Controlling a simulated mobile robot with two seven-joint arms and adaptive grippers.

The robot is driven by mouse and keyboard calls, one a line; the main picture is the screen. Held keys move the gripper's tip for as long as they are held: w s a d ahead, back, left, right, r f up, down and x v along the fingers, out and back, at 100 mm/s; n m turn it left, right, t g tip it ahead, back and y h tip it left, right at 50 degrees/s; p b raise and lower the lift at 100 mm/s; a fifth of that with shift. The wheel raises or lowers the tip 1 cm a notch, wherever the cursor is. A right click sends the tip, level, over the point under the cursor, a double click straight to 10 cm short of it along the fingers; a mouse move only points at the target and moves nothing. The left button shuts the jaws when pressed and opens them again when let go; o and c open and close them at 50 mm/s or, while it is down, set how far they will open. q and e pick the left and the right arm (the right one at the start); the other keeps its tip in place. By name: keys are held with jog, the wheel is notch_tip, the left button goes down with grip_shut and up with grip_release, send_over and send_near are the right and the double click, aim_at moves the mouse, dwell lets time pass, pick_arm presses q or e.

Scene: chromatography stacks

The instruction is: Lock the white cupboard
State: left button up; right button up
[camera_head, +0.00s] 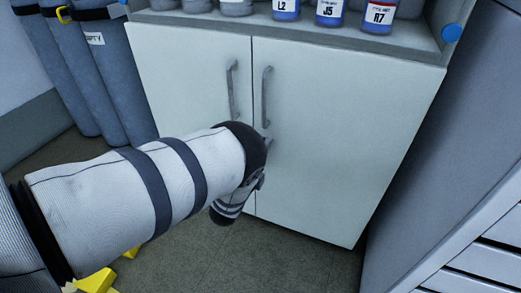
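The white cupboard (330,150) has two doors that look closed, with a thin gap between them. A grey left handle (232,90) and a grey right handle (266,92) stand upright beside the gap. My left arm reaches in from the left, and my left gripper (265,138) is at the doors' middle gap, just below the handles. The black wrist mostly hides the fingers, so I cannot tell whether they are open or what they touch. No lock or key can be made out; that part of the door front is covered. My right gripper is out of view.
Labelled bottles, including one marked R7 (378,15), stand on the shelf above the doors. Grey gas cylinders (105,65) stand at the left. A grey drawer unit (450,140) is close on the right. Yellow pieces (97,281) lie on the floor at the lower left.

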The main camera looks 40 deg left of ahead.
pick_arm(q)
jog(key=v, duration=1.2)
